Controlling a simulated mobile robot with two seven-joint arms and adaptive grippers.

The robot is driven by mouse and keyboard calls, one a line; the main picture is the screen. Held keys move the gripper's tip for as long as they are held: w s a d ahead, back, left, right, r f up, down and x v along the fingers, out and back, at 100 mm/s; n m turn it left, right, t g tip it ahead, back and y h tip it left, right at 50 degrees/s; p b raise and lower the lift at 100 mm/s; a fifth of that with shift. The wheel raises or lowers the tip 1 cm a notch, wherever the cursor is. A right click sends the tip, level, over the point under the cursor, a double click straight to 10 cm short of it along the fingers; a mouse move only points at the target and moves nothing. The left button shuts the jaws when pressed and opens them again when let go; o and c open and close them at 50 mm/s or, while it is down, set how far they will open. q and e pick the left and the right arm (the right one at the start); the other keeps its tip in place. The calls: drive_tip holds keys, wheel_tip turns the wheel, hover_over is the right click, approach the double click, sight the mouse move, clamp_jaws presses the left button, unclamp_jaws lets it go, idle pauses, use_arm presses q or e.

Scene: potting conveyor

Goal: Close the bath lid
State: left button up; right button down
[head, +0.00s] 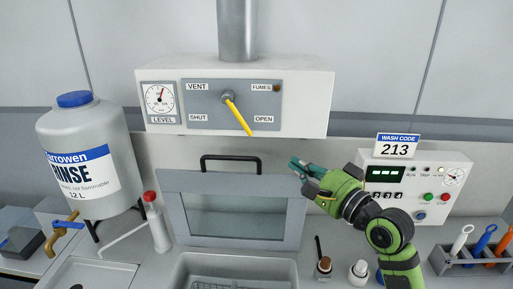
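The bath lid (237,186) is a grey frame with a glass pane. It stands raised and nearly upright behind the bath (236,262), whose open top shows at the bottom edge with a wire rack inside. A black bar handle (230,158) is on the lid's upper edge. My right gripper (298,164), green with teal fingers, is by the lid's upper right corner, to the right of the handle. I cannot tell whether it touches the lid, or how far its fingers are apart. My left gripper is not in view.
A vent panel (232,102) with a yellow lever hangs above the lid. A rinse container (86,160) and a red-capped bottle (156,222) stand left. A control box (415,185) marked 213, small bottles (358,271) and a tool rack (470,262) are right.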

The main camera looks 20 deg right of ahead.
drive_tip(key=r+p, duration=0.1)
drive_tip(key=p, duration=0.5)
hover_over(270, 184)
drive_tip(key=w, duration=0.1)
drive_tip(key=shift+d, duration=0.2)
drive_tip(key=shift+s+a+f, duration=0.1)
drive_tip(key=shift+s+a, duration=0.1)
drive_tip(key=shift+s, duration=0.05)
drive_tip(key=shift+w, duration=0.1)
drive_tip(key=shift+f, duration=0.1)
